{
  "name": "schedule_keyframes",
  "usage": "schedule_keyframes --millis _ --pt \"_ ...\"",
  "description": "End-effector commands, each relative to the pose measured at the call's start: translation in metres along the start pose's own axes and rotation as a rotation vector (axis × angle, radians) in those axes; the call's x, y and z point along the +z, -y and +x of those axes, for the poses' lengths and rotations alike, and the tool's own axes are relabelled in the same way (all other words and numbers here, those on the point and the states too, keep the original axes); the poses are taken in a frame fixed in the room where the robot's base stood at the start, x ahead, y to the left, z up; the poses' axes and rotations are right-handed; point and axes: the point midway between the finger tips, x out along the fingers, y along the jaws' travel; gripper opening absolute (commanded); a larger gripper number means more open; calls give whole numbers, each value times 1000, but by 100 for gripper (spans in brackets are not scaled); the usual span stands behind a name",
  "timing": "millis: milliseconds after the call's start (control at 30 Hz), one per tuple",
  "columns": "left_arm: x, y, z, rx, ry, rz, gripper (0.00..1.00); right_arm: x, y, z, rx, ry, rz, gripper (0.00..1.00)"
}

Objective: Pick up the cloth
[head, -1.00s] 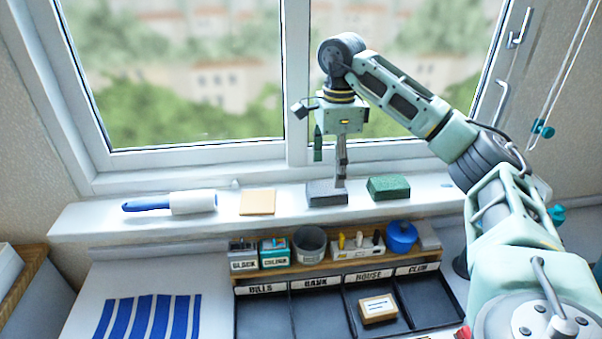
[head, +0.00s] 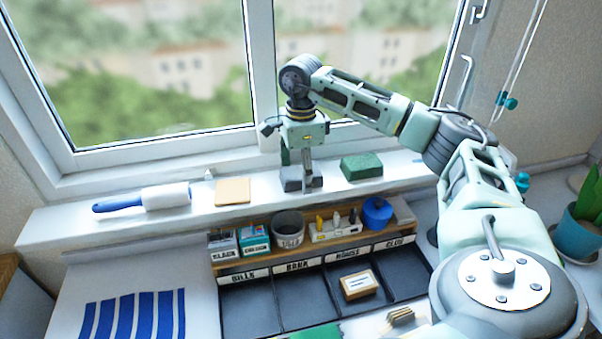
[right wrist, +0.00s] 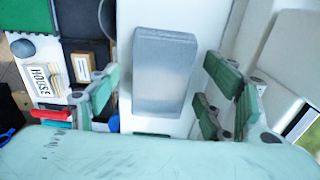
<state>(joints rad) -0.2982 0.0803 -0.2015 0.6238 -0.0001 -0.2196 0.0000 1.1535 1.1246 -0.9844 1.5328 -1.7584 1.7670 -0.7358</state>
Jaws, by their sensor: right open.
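The cloth (head: 291,184) looks like a thick grey folded block and lies on the white window sill. In the right wrist view the grey cloth (right wrist: 165,75) lies between the two fingers, with a gap on each side. My right gripper (head: 305,172) is low over the cloth, pointing down, and hides part of it in the head view. Its green-padded fingers in the right wrist view (right wrist: 165,97) are open and hold nothing. My left gripper is not in view.
A tan flat square (head: 233,191) and a blue-handled roller (head: 145,198) lie left of the cloth on the sill. A green block (head: 361,167) lies close on the right. A wooden rack (head: 300,242) with cups and a labelled dark tray (head: 245,310) stand below the sill.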

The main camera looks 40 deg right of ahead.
Motion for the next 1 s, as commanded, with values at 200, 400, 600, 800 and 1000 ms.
schedule_keyframes --millis 200,400,600,800,1000 --pt "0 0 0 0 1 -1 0 0 0 0 0 0 0 61" --pt "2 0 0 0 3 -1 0 0 0 0 0 1 0 44" --pt "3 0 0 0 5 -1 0 0 0 -1 0 1 0 26" --pt "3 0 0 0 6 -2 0 0 0 -1 0 1 0 22" --pt "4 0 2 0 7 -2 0 1 1 -8 -3 3 0 22"
